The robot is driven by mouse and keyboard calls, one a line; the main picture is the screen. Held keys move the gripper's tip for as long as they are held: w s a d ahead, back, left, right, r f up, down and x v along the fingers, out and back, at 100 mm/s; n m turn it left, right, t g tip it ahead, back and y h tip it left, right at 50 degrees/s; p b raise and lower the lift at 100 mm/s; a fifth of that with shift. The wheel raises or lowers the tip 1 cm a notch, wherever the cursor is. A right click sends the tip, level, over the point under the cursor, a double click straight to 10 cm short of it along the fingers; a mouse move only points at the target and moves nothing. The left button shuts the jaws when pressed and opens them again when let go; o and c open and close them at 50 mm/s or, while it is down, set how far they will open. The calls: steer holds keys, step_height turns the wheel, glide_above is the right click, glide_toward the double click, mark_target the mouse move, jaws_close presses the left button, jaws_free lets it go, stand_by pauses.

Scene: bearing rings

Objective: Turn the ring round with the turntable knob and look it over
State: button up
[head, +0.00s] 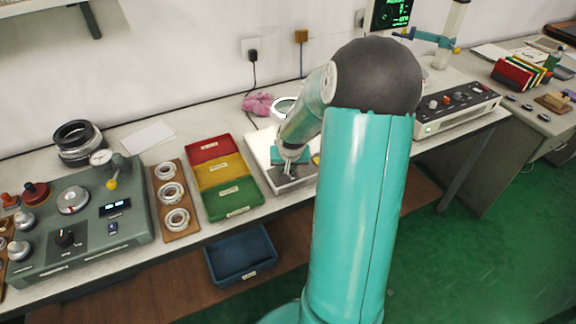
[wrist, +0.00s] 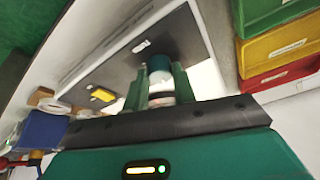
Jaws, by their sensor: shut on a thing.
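My gripper (head: 288,172) is over the pale box (head: 277,145) with a grey front panel on the bench, fingers down. In the wrist view my gripper (wrist: 159,84) is shut on a small round pale and dark-teal piece (wrist: 158,72), which looks like the turntable knob and stands on the grey panel (wrist: 118,68). The fingers hide part of it. I cannot make out a ring on the turntable; my arm covers part of the box in the head view. Three pale rings (head: 172,193) lie in a wooden rack to the left.
Red, yellow and green trays (head: 229,196) stand just left of the box. A grey console (head: 78,225) with knobs and a dial gauge stands further left. A round magnifier (head: 284,106) and a pink cloth (head: 257,104) are behind. A blue bin (head: 241,257) sits below the bench top.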

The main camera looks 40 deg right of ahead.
steer(key=shift+w+a+m+g+h, duration=0.1)
steer(key=shift+m+g+h, duration=0.2)
steer(key=shift+m, duration=0.6)
steer(key=shift+a+m+g+h, duration=0.1)
steer(key=shift+m+g+h, duration=0.2)
steer(key=shift+m, duration=0.6)
steer(key=shift+d, duration=0.1)
steer(key=o, duration=1)
steer(key=v, duration=1.4)
